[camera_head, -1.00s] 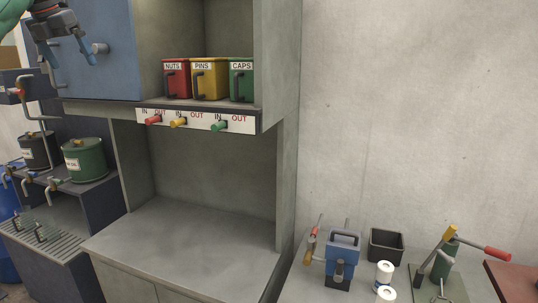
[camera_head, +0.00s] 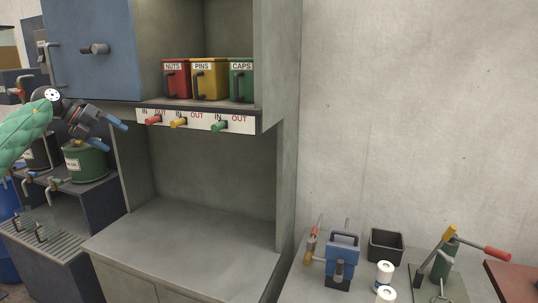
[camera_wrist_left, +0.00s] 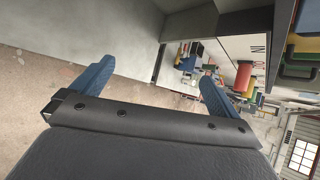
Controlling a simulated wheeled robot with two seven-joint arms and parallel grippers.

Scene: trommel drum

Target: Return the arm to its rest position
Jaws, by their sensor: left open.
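My left gripper (camera_head: 112,134) is at the left of the head view, in front of the green drum and just below the blue door. Its blue fingers are spread apart with nothing between them. The left wrist view also shows the open, empty fingers (camera_wrist_left: 150,85). My left arm (camera_head: 25,132), in a green sleeve, comes in from the left edge. My right gripper is not in view.
The blue door (camera_head: 92,40) stands open left of the cabinet. Red (camera_head: 177,82), yellow (camera_head: 208,80) and green (camera_head: 241,82) bins sit on its shelf above coloured knobs. The cabinet's lower counter (camera_head: 200,245) is clear. A green drum (camera_head: 85,160) stands at left.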

